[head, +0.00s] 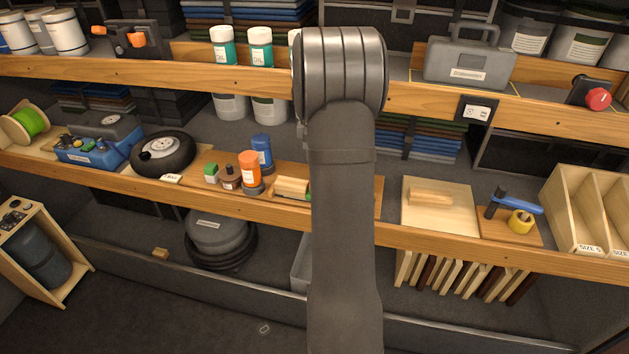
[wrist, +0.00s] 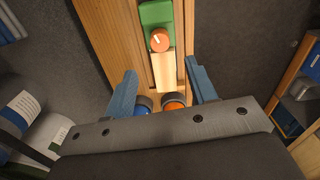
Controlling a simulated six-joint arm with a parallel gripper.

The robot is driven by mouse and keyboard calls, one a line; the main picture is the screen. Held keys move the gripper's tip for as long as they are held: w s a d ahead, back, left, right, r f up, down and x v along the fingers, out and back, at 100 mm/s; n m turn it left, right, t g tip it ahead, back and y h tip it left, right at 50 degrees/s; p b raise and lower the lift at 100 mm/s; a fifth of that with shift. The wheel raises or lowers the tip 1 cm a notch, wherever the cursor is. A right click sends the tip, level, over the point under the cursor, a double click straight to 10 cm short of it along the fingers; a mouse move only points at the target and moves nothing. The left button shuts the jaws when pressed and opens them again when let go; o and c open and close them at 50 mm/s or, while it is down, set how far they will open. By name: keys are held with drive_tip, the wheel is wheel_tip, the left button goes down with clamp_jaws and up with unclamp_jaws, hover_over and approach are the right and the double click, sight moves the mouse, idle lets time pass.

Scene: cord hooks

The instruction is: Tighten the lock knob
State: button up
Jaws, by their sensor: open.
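An orange round knob (wrist: 160,40) with a white mark sits on a green block (wrist: 157,14), ahead of my gripper in the wrist view. It looks like the lock knob. A pale wooden piece (wrist: 166,72) extends from the green block toward me; it also shows in the head view (head: 292,186), left of my arm. My gripper (wrist: 162,73) is open, its two blue fingers apart on either side of the wooden piece, with nothing held between them. In the head view my arm hides the knob and the gripper.
A blue capped bottle (head: 262,150) and an orange one (head: 250,172) stand left of the wooden piece on the shelf. A tire (head: 162,154) lies further left. A pale board (head: 437,204) and blue-handled tool (head: 515,203) are right. A red knob (head: 598,98) is far right.

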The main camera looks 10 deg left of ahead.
wheel_tip(320, 180, down, 10)
drive_tip(key=shift+f, duration=0.1)
idle(0.4)
